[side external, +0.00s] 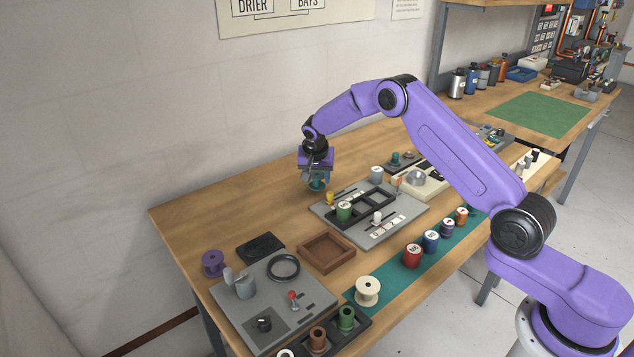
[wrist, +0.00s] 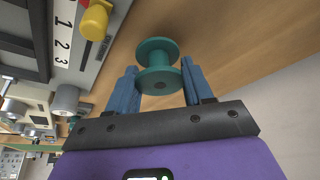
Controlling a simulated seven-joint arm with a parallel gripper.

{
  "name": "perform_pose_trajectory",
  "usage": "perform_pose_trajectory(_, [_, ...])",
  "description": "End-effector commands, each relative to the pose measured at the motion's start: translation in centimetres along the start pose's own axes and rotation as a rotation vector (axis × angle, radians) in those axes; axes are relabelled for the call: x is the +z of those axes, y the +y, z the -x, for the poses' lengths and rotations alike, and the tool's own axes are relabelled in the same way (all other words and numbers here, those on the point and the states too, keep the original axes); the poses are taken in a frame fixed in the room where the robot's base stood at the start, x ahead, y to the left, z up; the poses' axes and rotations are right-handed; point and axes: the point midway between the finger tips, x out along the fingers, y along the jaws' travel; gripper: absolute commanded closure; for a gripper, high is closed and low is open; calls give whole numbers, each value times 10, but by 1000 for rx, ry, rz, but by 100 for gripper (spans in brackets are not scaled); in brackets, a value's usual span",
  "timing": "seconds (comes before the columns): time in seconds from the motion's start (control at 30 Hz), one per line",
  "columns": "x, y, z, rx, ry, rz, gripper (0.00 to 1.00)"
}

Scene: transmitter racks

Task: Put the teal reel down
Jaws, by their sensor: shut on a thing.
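The teal reel (wrist: 158,66) is an empty flanged spool between the blue fingers of my gripper (wrist: 159,88) in the wrist view. My gripper is shut on it. In the side external view my gripper (side external: 317,181) points down near the back edge of the wooden bench, behind the grey panel. The teal reel (side external: 317,185) shows there between the fingertips, partly hidden by them. I cannot tell whether its lower end touches the bench.
The grey panel (side external: 398,228) with a dark rack and a yellow knob (wrist: 95,20) stands close by. A brown tray (side external: 326,253), a black tray (side external: 260,247) and a purple reel (side external: 213,263) lie further left. Bare bench (side external: 240,215) is left of my gripper.

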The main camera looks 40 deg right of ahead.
Motion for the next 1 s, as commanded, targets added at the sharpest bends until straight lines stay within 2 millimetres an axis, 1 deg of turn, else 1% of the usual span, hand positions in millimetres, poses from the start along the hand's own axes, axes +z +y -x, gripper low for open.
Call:
perform_pose_trajectory(0.03, [-4, 0, 9, -2, 2, 0, 83])
perform_pose_trajectory(0.17, [1, 11, 28, -1, 1, 0, 83])
perform_pose_trajectory(0.43, [12, 36, 81, -2, 2, 1, 83])
perform_pose_trajectory(0.6, [28, 57, 101, 0, 0, 1, 83])
perform_pose_trajectory(0.8, [45, 77, 122, 0, 1, 1, 83])
perform_pose_trajectory(1.0, [54, 88, 134, 0, 0, 1, 83])
